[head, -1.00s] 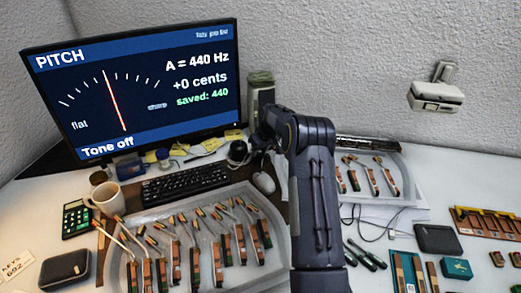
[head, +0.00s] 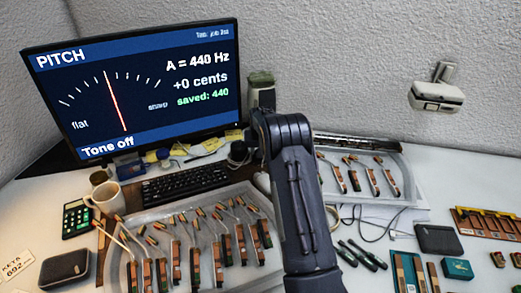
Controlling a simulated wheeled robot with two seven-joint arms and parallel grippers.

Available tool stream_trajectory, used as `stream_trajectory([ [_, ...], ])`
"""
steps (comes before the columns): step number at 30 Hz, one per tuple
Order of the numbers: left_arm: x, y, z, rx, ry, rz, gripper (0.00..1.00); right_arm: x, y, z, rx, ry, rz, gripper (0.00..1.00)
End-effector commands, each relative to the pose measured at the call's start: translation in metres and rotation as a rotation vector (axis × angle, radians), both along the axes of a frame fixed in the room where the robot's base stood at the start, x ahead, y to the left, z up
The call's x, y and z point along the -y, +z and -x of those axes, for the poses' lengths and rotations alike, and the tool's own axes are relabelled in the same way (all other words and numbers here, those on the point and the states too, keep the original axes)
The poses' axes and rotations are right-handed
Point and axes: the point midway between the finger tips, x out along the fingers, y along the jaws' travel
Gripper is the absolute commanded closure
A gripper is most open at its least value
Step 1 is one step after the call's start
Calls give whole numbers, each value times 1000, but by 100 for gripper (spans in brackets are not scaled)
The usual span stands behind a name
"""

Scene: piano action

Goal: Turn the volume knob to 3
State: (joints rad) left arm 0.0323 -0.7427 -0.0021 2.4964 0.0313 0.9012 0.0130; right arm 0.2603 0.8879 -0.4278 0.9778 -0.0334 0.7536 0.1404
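No volume knob with readable numbers can be made out. A dark rounded object (head: 238,151) sits at the monitor's right foot; I cannot tell if it is the knob. A grey-green upright box (head: 261,80) stands behind it, its lower part covered by my arm. One dark arm of mine, apparently the right, rises from the bottom centre and bends over near this box. My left gripper does not show. The monitor (head: 140,85) reads PITCH, A = 440 Hz, +0 cents, saved: 440, Tone off.
A keyboard (head: 186,182) and a mug (head: 106,197) lie before the monitor. Clear trays (head: 132,232) with several piano action parts flank my arm. Dark tools (head: 362,254), cables and a black box (head: 438,239) are at right. A white wall device (head: 437,92) hangs above.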

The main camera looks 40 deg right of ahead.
Motion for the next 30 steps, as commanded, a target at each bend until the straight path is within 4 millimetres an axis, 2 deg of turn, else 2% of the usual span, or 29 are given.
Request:
stream_trajectory([
  [9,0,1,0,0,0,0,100,-1,-2,0,-4,-121,-2,84],
  [24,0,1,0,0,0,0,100,-1,-2,1,-5,-142,-3,84],
  [25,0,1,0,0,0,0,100,-1,-2,1,-5,-142,-3,60],
  [30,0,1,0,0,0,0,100,-1,-1,0,-4,-141,-3,40],
])
